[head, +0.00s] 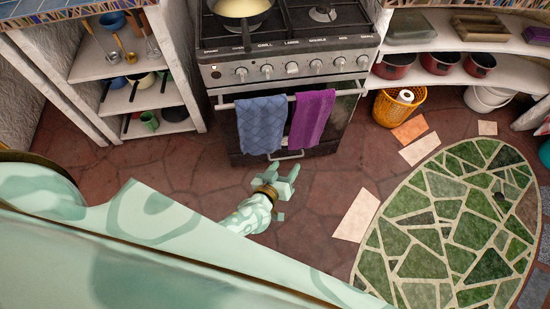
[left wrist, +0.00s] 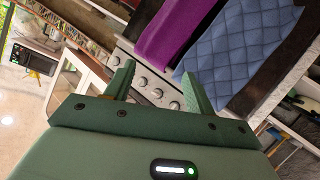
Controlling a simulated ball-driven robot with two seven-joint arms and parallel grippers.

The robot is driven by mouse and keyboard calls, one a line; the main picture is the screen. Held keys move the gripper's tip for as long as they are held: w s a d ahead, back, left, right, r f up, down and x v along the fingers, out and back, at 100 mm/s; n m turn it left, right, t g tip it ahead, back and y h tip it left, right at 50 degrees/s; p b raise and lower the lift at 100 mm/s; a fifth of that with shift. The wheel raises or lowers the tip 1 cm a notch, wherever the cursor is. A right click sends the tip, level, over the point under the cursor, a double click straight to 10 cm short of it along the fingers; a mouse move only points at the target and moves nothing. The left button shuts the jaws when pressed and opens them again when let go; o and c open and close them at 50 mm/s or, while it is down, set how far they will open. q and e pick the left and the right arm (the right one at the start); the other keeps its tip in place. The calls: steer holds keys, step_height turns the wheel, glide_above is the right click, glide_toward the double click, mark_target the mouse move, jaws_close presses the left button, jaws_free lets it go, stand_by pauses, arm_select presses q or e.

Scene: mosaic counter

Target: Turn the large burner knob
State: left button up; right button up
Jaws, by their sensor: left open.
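The stove (head: 290,55) stands at the top middle of the head view with a row of several round knobs on its front panel. The large burner knob (head: 292,68) appears to be the one below the word that reads like LARGE. My left gripper (head: 284,176) is open and empty, in front of the stove and apart from the knobs. In the left wrist view my left gripper (left wrist: 160,78) shows both fingers spread, with some knobs (left wrist: 157,93) beyond them. Which of these is the large burner knob I cannot tell there. My right gripper is not in view.
A blue towel (head: 262,124) and a purple towel (head: 311,118) hang on the oven handle below the knobs. A pan (head: 241,8) sits on the stove. Shelves stand on both sides.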

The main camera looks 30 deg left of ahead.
arm_select(q)
steer(key=shift+m+g+h, duration=0.4)
steer(key=shift+m+g, duration=0.4)
steer(key=shift+m, duration=0.1)
steer(key=s+f, duration=0.1)
steer(key=s+p, duration=0.1)
steer(key=s, duration=0.1)
steer(key=s+f, duration=0.1)
steer(key=shift+s+a+f, duration=0.15)
steer(key=shift+s+f, duration=0.1)
steer(key=shift+f, duration=0.05)
steer(key=shift+c, duration=0.3)
jaws_close()
